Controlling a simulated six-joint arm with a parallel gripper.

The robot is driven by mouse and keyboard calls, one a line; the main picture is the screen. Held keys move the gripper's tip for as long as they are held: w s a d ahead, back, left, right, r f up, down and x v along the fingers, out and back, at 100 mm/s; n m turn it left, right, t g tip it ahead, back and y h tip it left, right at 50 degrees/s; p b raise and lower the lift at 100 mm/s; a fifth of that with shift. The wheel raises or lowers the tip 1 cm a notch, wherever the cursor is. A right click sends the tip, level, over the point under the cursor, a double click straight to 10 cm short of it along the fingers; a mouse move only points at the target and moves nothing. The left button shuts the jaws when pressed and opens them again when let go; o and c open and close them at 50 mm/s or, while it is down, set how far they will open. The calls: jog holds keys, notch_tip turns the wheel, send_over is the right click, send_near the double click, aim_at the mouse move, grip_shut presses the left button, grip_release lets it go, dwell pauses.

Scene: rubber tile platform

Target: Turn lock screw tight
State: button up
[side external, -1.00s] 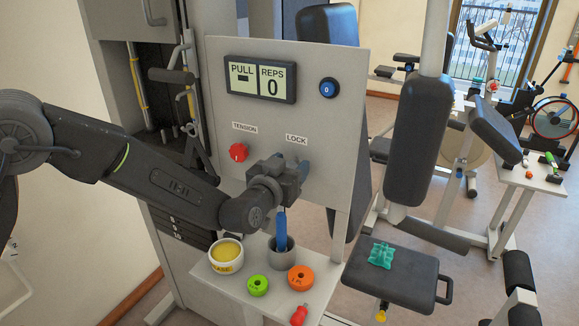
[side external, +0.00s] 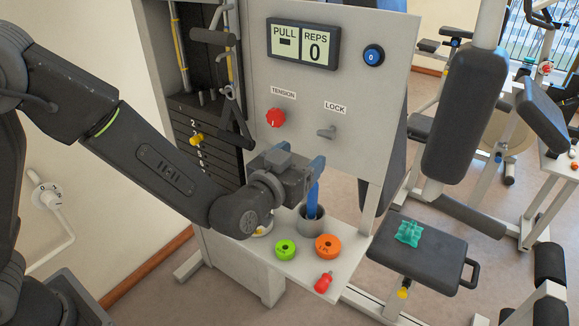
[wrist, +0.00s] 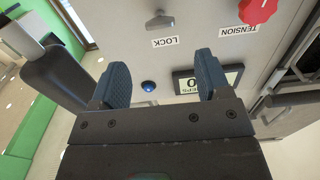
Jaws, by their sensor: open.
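The lock screw (side external: 327,131) is a small grey wing knob on the pale panel, under the LOCK label. It also shows at the top of the wrist view (wrist: 160,20), beyond the fingertips and apart from them. My gripper (side external: 314,168) is below the lock screw in the side view, in front of the panel's lower part. Its two blue fingers (wrist: 160,75) are spread wide in the wrist view with nothing between them. The far finger is partly hidden in the side view.
A red TENSION knob (side external: 275,118) is left of the lock screw. Below my gripper, a shelf (side external: 300,268) holds a grey cup (side external: 312,222) with a blue-handled object, a green ring (side external: 286,250), an orange ring (side external: 328,246) and a red-handled item (side external: 323,283).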

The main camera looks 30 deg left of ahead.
jog(key=s, duration=0.3)
jog(key=shift+s, duration=0.2)
jog(key=s+a+r+g+h, duration=0.3)
jog(key=s+a+r+g, duration=0.1)
jog(key=a+r+g, duration=0.15)
jog(key=s+a+g+y, duration=0.1)
jog(key=s+a+g, duration=0.2)
jog(key=s+a, duration=0.3)
jog(key=s+a+g+y, duration=0.2)
jog(key=s+a+g, duration=0.2)
jog(key=s, duration=0.8)
jog(key=shift+s+a+f, duration=0.35)
jog(key=shift+a+f, duration=0.05)
jog(key=shift+a, duration=0.45)
